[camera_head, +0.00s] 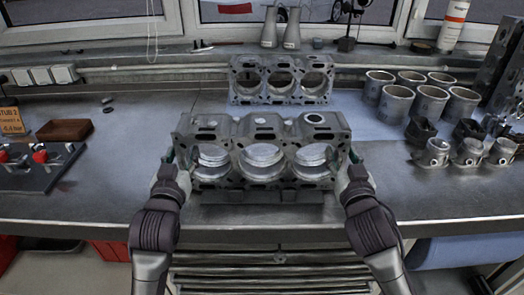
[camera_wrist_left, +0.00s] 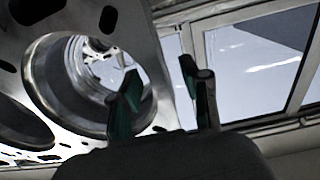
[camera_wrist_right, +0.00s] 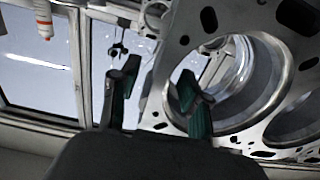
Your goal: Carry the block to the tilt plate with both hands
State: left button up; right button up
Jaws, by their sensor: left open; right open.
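The grey engine block (camera_head: 240,130) with three large bores stands at the middle of the bench near the front edge. My left gripper (camera_head: 168,166) is open at its left end, and my right gripper (camera_head: 357,167) is open at its right end. In the left wrist view, the block's end edge (camera_wrist_left: 152,50) shows between the two green-padded fingers (camera_wrist_left: 160,85). The right wrist view shows the block (camera_wrist_right: 180,25) likewise between the fingers (camera_wrist_right: 155,85). Contact with the fingers is unclear. A dark flat piece (camera_head: 262,215) shows under the block's front; I cannot tell whether it is the tilt plate.
A second three-bore casting (camera_head: 282,62) stands behind the block. Several cylinder liners (camera_head: 396,103) and pistons (camera_head: 432,153) stand at right. A dark tray with red-topped parts (camera_head: 40,168) and a brown box (camera_head: 64,130) lie at left. Bench space is clear left of the block.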

pick_arm(q)
jog(key=shift+w, duration=1.55)
pick_arm(e)
jog(key=shift+w, duration=1.55)
pick_arm(q)
grip_shut()
pick_arm(e)
grip_shut()
